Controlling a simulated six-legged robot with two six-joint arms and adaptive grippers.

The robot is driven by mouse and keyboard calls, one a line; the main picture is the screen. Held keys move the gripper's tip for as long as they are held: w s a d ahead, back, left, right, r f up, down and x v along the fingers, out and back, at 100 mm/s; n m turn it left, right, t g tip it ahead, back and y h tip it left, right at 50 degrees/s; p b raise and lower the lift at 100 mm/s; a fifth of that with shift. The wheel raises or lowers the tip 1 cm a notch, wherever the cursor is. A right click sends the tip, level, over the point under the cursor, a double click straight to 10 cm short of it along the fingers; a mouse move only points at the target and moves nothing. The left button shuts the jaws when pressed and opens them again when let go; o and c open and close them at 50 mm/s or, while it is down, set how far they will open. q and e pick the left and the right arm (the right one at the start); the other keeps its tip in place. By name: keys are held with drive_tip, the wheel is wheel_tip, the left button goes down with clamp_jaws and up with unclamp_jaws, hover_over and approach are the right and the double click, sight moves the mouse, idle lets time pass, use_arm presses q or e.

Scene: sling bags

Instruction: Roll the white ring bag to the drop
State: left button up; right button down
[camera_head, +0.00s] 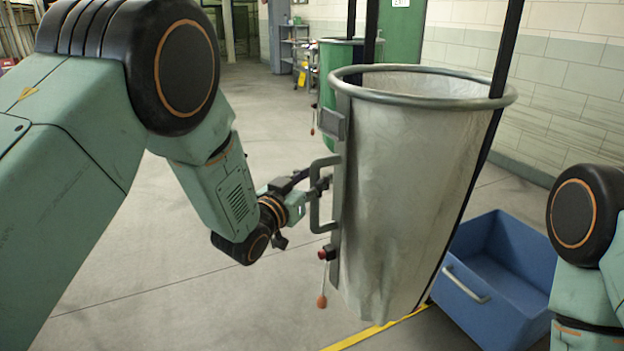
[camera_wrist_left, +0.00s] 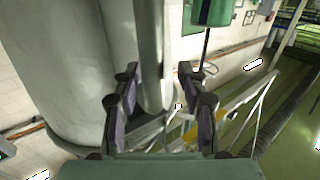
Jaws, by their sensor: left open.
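The white ring bag (camera_head: 415,165) hangs from black straps in the head view, with a grey metal ring around its open top. In the left wrist view, a grey upright bar (camera_wrist_left: 150,45), seemingly the handle, passes between the spread fingers of my left gripper (camera_wrist_left: 158,72); contact cannot be told. The bag's pale side (camera_wrist_left: 70,70) fills the left. My right gripper is out of view.
A blue bin (camera_head: 505,275) with a pale handle stands on the floor to the right of the bag. A yellow floor line (camera_head: 365,335) runs below the bag. A green bag (camera_head: 335,65) hangs behind. The floor at left is clear.

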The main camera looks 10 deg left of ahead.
use_arm(q)
drive_tip(key=shift+w+d, duration=0.1)
drive_tip(key=shift+d, duration=0.1)
drive_tip(key=v, duration=1.2)
idle(0.6)
drive_tip(key=shift+f, duration=0.1)
